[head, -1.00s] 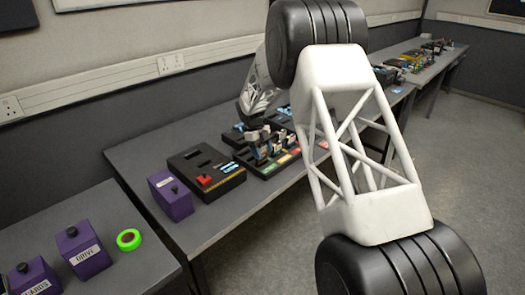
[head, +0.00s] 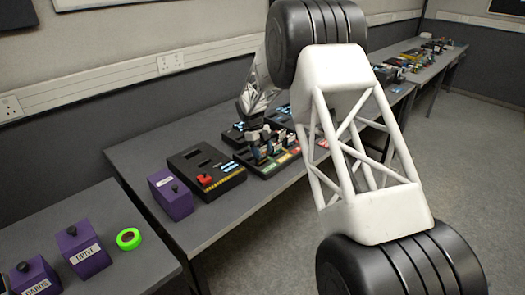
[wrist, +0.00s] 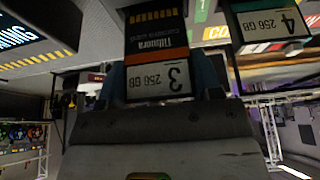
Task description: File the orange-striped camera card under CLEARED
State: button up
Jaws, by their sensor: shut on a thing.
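The orange-striped camera card (wrist: 157,50) fills the top centre of the wrist view. It has a dark upper part, an orange stripe and a white label reading "3" and "256 GB", upside down. My gripper (wrist: 158,78) is shut on this card, with a blue-edged finger at each side. In the head view my gripper (head: 257,136) is small, over the black card tray (head: 262,172) with coloured labels along its front. The card cannot be made out there. The CLEARED label is not readable in either view.
A green-striped card marked "4" (wrist: 267,24) stands close to the right of the held card. A black box with a red part (head: 207,172) and a purple block (head: 170,193) stand left of the tray. Bare bench lies in front of them.

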aim_at(263, 157)
jog(key=shift+f, duration=1.55)
dwell(3.0)
jog(key=o, duration=1.3)
jog(key=shift+r, duration=0.15)
jog(key=shift+r, duration=3.6)
